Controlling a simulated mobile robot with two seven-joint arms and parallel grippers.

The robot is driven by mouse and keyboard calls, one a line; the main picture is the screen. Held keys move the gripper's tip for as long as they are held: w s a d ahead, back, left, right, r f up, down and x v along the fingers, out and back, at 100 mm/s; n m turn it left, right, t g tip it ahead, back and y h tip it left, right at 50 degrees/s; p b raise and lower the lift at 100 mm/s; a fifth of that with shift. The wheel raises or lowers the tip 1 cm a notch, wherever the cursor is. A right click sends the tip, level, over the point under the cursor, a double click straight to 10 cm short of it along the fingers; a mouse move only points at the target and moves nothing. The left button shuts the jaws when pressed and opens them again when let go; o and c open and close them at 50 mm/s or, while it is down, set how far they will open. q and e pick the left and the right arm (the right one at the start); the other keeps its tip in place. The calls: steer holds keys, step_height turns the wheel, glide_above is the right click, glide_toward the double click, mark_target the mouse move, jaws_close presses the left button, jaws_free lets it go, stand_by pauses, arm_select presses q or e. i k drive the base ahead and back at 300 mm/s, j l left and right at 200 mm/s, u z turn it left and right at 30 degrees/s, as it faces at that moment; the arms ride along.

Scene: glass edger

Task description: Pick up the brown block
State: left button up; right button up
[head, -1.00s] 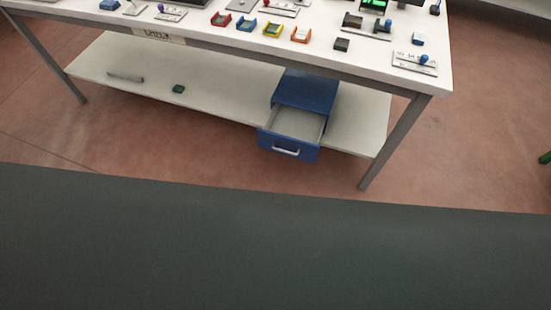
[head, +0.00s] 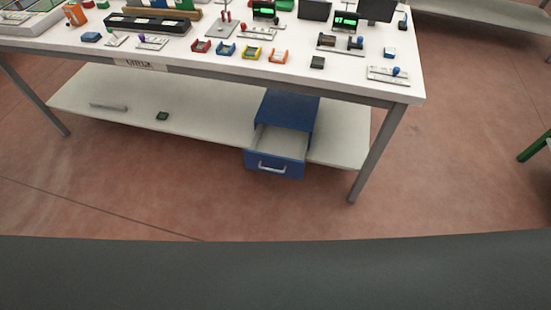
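I cannot make out a small block that is clearly brown. A small dark block (head: 317,62) sits near the front edge of the white table (head: 215,71), right of the orange tray (head: 278,56); its exact colour is hard to tell. A long brown piece (head: 162,14) lies at the back left, behind a black rack (head: 148,24). Neither of my grippers shows in the head view.
The floor (head: 120,190) in front is clear.

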mark_target(327, 40)
steer(key=i+l+u, duration=0.2)
steer(key=l, duration=0.65)
steer(key=i+l+u, duration=0.15)
steer(key=i+l, duration=0.15)
steer(key=l, duration=0.55)
steer(key=i+l+u, duration=0.2)
steer(key=l, duration=0.7)
steer(key=l+u, duration=0.15)
steer(key=l, duration=0.75)
steer(key=i+l+u, duration=0.2)
steer(key=l, duration=0.75)
steer(key=k, duration=0.1)
